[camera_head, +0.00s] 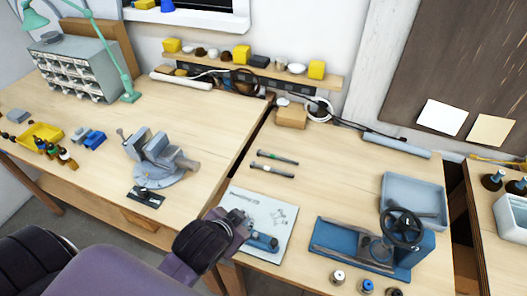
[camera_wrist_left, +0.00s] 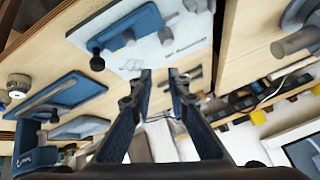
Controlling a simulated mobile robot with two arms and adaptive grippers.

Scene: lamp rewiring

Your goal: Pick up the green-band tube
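Two thin dark tubes lie side by side on the right-hand wooden table in the head view. The farther tube (camera_head: 277,157) has a greenish tint and looks like the green-band tube; the nearer tube (camera_head: 272,170) looks grey. The bands are too small to read clearly. My left gripper (camera_head: 240,222) is over the white printed sheet, nearer than both tubes and apart from them. In the left wrist view its two fingers (camera_wrist_left: 160,74) are spread with nothing between them. My right gripper is in neither view.
The white sheet (camera_head: 282,213) bears a blue tool (camera_head: 262,241). A blue press with a black wheel (camera_head: 402,228) and a grey-blue tray (camera_head: 414,183) stand to the right. A vise (camera_head: 158,157) stands left. A cardboard box (camera_head: 291,116) sits behind the tubes. Bare wood surrounds the tubes.

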